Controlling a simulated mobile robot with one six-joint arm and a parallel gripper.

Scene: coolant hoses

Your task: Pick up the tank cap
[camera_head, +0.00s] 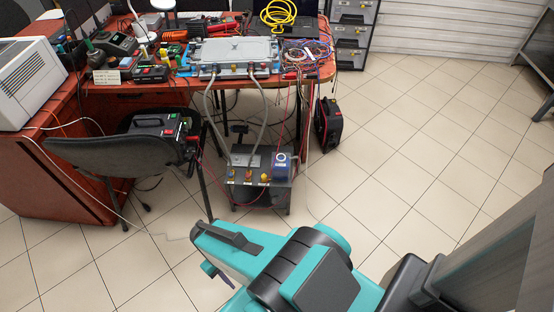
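A small grey coolant unit (258,186) stands on the floor under the front edge of the table. At its right is a blue tank (284,170) with a round blue-and-white face on its top or front. I cannot tell for sure which part is the tank cap. My teal and black arm fills the bottom middle, apart from the unit and nearer to me. A small dark part at the arm's lower left end may be my gripper (214,274). Its fingers are mostly hidden by the arm, so its opening does not show.
Two grey hoses (262,122) run from the metal plate (232,52) on the table down to the unit. A grey chair (112,152) stands to the left. A black case (328,122) stands to the right. The tiled floor at right is clear.

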